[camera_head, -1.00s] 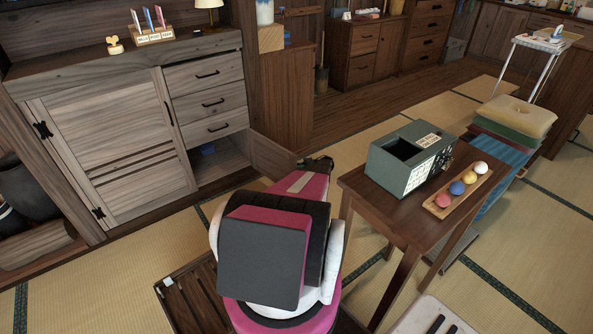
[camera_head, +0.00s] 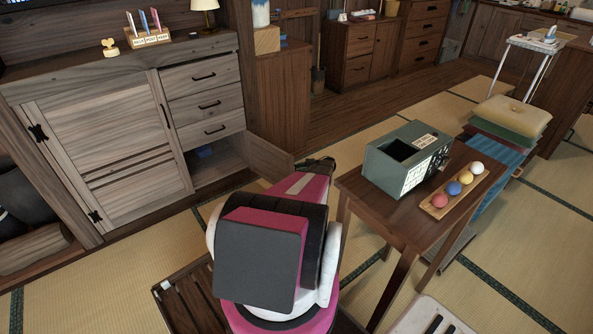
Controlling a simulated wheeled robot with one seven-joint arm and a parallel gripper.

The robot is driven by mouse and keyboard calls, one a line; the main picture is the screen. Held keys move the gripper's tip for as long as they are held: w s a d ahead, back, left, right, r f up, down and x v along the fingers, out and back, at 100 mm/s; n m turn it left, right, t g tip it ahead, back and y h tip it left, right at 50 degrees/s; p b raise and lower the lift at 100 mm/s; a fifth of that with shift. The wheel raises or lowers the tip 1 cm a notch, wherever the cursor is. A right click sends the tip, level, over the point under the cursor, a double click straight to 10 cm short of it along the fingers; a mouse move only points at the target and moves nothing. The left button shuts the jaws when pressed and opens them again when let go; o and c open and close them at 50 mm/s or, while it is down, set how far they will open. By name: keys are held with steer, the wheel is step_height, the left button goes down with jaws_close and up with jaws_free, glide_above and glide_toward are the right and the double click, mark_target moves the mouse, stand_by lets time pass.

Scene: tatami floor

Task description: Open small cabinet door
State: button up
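The wooden cabinet (camera_head: 100,75) stands at the left. Its small door (camera_head: 266,153), below the three drawers, stands swung out toward the right. The compartment (camera_head: 215,168) behind it is exposed, with a small blue thing (camera_head: 205,152) inside. The cabinet's large door (camera_head: 105,130) is shut. My gripper (camera_head: 325,164) is at the far end of my pink arm, just right of the small door's free edge, and seems apart from it. Its fingers are small, dark and mostly hidden by my arm, so their opening does not show.
A brown table (camera_head: 385,205) with a grey-green box (camera_head: 408,157) and a tray of balls (camera_head: 437,207) stands close on the right. Stacked cushions (camera_head: 513,112) are behind it. Tatami floor is free in front of the cabinet.

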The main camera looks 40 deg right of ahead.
steer(key=v, duration=0.4)
steer(key=shift+d, duration=0.2)
steer(key=shift+s, duration=0.1)
